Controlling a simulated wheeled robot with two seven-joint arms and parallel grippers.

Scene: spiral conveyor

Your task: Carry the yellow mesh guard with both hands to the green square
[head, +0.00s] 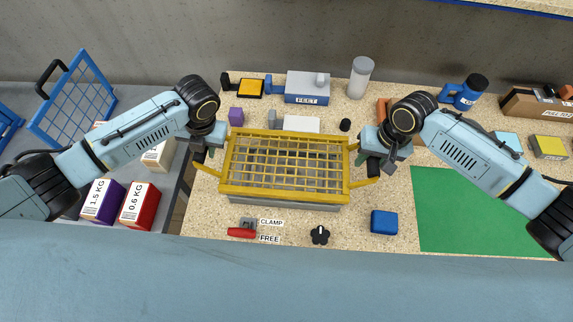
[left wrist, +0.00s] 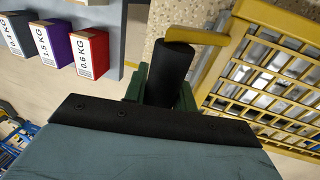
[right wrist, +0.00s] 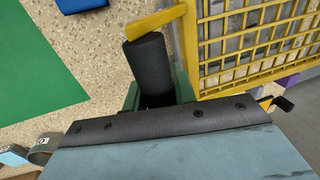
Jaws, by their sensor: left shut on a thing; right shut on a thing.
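The yellow mesh guard (head: 285,192) is in the middle of the head view, over a grey box-like base (head: 290,202). Whether it touches the base is not clear. My left gripper (head: 204,165) is shut on the guard's left handle, a black grip that shows in the left wrist view (left wrist: 172,75). My right gripper (head: 372,168) is shut on the right handle, whose black grip shows in the right wrist view (right wrist: 150,70). The green square (head: 470,215) lies flat on the table at the right and looks empty; my right arm covers part of it.
A blue block (head: 384,222) sits between the guard and the green square. A red clamp lever (head: 242,232) and a black knob (head: 320,235) are in front. A FEET box (head: 307,87), a bottle (head: 361,77) and a blue mug (head: 466,93) stand behind. Weight boxes (head: 139,205) are at left.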

